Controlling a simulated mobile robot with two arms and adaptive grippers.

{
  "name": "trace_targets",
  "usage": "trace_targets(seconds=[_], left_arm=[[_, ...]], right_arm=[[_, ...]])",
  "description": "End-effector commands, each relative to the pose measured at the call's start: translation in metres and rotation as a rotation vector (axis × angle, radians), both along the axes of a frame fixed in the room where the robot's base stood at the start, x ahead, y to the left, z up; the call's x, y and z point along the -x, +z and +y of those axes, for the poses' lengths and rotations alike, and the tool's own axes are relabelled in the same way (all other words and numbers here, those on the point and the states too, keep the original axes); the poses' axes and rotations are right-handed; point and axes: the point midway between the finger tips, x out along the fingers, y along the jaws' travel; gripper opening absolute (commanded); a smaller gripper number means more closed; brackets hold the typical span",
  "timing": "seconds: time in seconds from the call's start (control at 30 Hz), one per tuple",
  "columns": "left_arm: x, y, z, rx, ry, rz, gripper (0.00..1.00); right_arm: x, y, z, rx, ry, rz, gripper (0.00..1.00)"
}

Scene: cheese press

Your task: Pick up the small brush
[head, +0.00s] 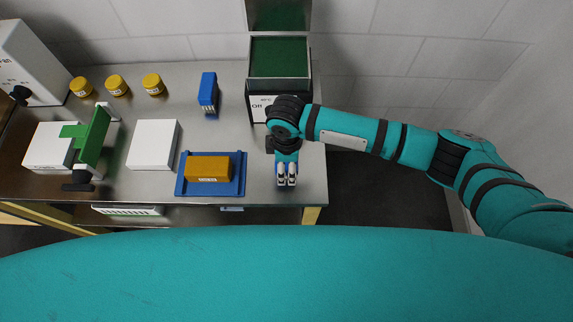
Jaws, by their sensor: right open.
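My right gripper (287,178) points down over the front right part of the steel table (255,200), right of the blue tray. Its two pale fingertips are open. A little blue shows around and between them; I cannot tell whether it is a small brush under the gripper or part of the fingers. I can make out no other clear brush. An upright blue object (208,90) stands at the back middle, too small to identify. My left gripper is not in view.
An orange block (208,169) sits on a blue tray (180,188). A white box (153,145), a green upright piece (96,137) and yellow-lidded jars (116,85) stand to the left. A dark box with a green inside (280,58) stands behind my right gripper.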

Motion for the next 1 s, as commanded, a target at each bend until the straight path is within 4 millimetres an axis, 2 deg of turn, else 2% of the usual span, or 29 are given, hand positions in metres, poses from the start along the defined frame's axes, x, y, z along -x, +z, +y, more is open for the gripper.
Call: trace_targets(seconds=[0.1,0.57,0.83,1.0], left_arm=[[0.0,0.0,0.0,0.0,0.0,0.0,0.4],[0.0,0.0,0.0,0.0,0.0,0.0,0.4],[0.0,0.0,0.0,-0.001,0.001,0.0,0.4],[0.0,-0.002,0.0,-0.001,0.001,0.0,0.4]], right_arm=[[0.0,0.0,0.0,0.0,0.0,0.0,0.68],[0.0,0.001,0.0,0.0,0.0,0.0,0.08],[0.0,0.002,0.001,-0.001,0.0,0.0,0.07],[0.0,0.011,0.001,-0.002,0.001,0.0,0.07]])
